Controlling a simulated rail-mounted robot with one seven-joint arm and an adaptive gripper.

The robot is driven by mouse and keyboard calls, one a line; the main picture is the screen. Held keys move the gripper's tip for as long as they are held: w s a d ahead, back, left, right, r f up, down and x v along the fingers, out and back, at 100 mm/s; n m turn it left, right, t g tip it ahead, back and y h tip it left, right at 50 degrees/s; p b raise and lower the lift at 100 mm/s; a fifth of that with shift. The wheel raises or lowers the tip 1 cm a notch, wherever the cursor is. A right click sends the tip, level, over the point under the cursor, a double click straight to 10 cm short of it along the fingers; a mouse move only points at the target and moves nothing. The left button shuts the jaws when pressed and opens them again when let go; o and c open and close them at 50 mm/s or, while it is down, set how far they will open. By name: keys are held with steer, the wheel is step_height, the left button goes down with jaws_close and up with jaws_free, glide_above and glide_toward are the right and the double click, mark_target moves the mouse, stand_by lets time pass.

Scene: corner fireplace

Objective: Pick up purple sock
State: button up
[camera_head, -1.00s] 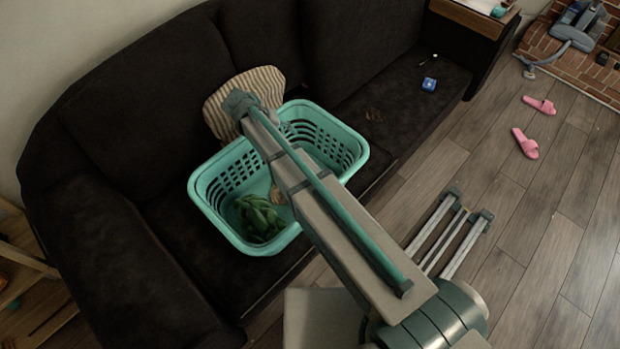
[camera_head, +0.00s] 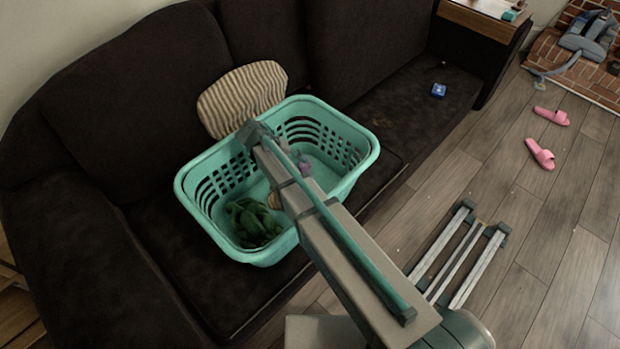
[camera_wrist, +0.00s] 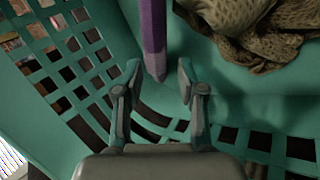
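The purple sock (camera_wrist: 153,38) shows as a narrow upright strip in the wrist view, inside the teal laundry basket (camera_wrist: 115,20). In the head view a small purple patch (camera_head: 304,165) shows in the basket (camera_head: 193,177), beside my arm, which hides part of the interior. My gripper (camera_wrist: 160,76) is open in the wrist view, its two fingers apart. The sock's lower end appears in the gap between the fingertips; I cannot tell whether it touches them. My fingers are hidden in the head view.
A patterned brown cloth (camera_wrist: 240,28) lies beside the sock. Green cloth (camera_head: 254,222) lies in the basket's near left part. The basket stands on a dark sofa (camera_head: 110,215), before a striped cushion (camera_head: 240,97). Pink slippers (camera_head: 541,153) lie on the floor at right.

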mark_target(307, 168)
steer(key=shift+w+x, duration=0.2)
steer(key=shift+x, duration=3.35)
steer(key=shift+d+r, duration=0.1)
steer(key=c, duration=0.7)
steer(key=shift+c, duration=0.2)
